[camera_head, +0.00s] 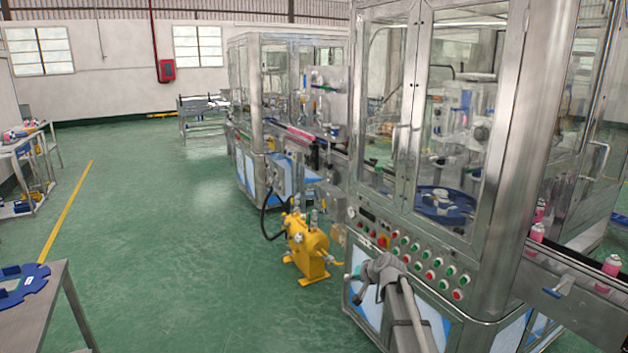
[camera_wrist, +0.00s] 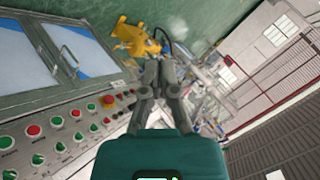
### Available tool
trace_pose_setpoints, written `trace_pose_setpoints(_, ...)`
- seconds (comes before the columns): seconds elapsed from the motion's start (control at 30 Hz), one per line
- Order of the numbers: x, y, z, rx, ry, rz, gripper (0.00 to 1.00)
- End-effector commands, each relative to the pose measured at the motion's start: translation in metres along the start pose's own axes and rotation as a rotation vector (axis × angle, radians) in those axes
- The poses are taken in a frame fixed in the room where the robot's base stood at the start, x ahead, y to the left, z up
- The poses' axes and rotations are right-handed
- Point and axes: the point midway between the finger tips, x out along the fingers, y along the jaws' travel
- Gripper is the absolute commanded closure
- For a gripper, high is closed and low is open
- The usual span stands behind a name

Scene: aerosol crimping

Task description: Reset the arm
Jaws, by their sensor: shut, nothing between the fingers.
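My gripper (camera_head: 370,278) hangs in front of the lower control panel of the near machine in the head view. In the wrist view, my gripper (camera_wrist: 159,66) has its two fingertips together and holds nothing. The button panel (camera_head: 420,262) is just behind and above it in the head view. In the wrist view, the same panel (camera_wrist: 62,133) lies along the left, apart from the fingers. A yellow pump (camera_head: 308,250) stands on the floor left of my gripper; it also shows beyond the fingertips in the wrist view (camera_wrist: 130,38).
A conveyor (camera_head: 560,270) with pink cans runs out at the right. A glass-walled cabinet (camera_head: 455,110) rises above the panel. A metal table (camera_head: 40,300) with a blue disc stands at the lower left. The green floor (camera_head: 170,250) between is clear.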

Motion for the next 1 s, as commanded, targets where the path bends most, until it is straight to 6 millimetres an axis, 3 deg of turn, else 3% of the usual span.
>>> trace_pose_setpoints(0.03, -0.015, 0.004, 0.032, -0.034, -0.05, 0.043, 1.0)
trace_pose_setpoints(0.2, -0.053, 0.029, 0.112, -0.135, -0.228, 0.212, 1.0)
trace_pose_setpoints(0.4, -0.111, 0.061, 0.194, -0.217, -0.42, 0.424, 1.0)
trace_pose_setpoints(0.5, -0.138, 0.075, 0.223, -0.24, -0.496, 0.518, 1.0)
trace_pose_setpoints(0.7, -0.172, 0.09, 0.254, -0.259, -0.583, 0.636, 1.0)
trace_pose_setpoints(1.0, -0.177, 0.093, 0.258, -0.262, -0.6, 0.659, 1.0)
